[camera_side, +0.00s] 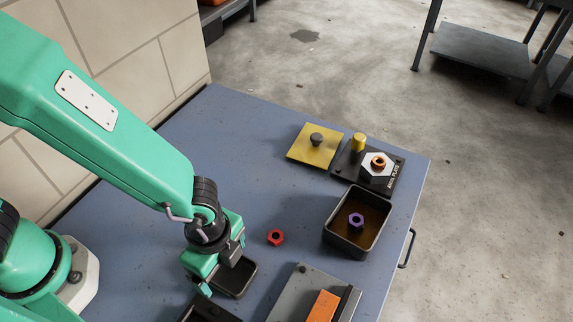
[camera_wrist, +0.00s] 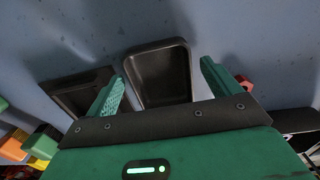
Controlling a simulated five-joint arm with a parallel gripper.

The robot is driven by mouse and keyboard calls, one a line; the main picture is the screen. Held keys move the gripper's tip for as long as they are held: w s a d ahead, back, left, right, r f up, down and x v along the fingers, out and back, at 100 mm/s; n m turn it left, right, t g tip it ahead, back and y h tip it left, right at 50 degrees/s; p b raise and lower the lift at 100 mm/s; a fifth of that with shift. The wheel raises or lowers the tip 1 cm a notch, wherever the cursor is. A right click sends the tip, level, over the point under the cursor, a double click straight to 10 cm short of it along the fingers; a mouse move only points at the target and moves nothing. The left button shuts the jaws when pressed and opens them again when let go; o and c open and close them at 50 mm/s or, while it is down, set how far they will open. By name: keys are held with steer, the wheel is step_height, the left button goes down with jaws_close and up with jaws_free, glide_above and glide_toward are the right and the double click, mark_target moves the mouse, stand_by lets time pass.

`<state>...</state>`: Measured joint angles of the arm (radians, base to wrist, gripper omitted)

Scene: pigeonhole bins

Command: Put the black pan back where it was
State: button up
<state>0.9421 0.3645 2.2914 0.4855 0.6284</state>
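A small black pan (camera_side: 234,280), shallow and open-topped, sits on the blue table under my gripper (camera_side: 220,270) in the side view. In the wrist view the empty pan (camera_wrist: 160,72) lies between the two green fingers of my gripper (camera_wrist: 162,70). The fingers are open, with a narrow gap showing on each side of the pan. The near part of the pan is hidden behind the gripper body. A second dark, flat, frame-like piece (camera_wrist: 78,92) lies left of the pan in the wrist view; it is partly cut off in the side view (camera_side: 207,310).
A red nut (camera_side: 276,237) lies right of my gripper. A larger dark bin (camera_side: 335,240) holds a purple nut (camera_side: 356,221). A yellow plate (camera_side: 305,153) and a black plate (camera_side: 347,168) with parts stand behind. A grey block (camera_side: 288,298) with an orange piece (camera_side: 323,306) is in front.

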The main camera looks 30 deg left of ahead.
mark_target(224, 270)
steer(key=shift+r, duration=0.15)
step_height(224, 270, up, 12)
stand_by(1.0)
stand_by(0.4)
steer(key=w+a+r+n+t, duration=0.1)
steer(key=w+a+r+n, duration=0.15)
steer(key=a, duration=0.25)
steer(key=w+a+r+n+t+h, duration=0.1)
steer(key=a+r+n, duration=0.2)
steer(key=a+n, duration=0.15)
steer(key=w+a+r+n+t, duration=0.1)
steer(key=w+a+r+n, duration=0.1)
steer(key=a, duration=0.3)
steer(key=s+a+r+n+t, duration=0.1)
steer(key=a+r+n, duration=0.1)
steer(key=a+n, duration=0.2)
steer(key=s+a+r+n+t+y, duration=0.1)
steer(key=a+r+n, duration=0.1)
steer(key=a+n, duration=0.3)
steer(key=a, duration=0.3)
steer(key=shift+s+a+t, duration=0.25)
steer(key=shift+s+t, duration=0.05)
steer(key=shift+s, duration=0.05)
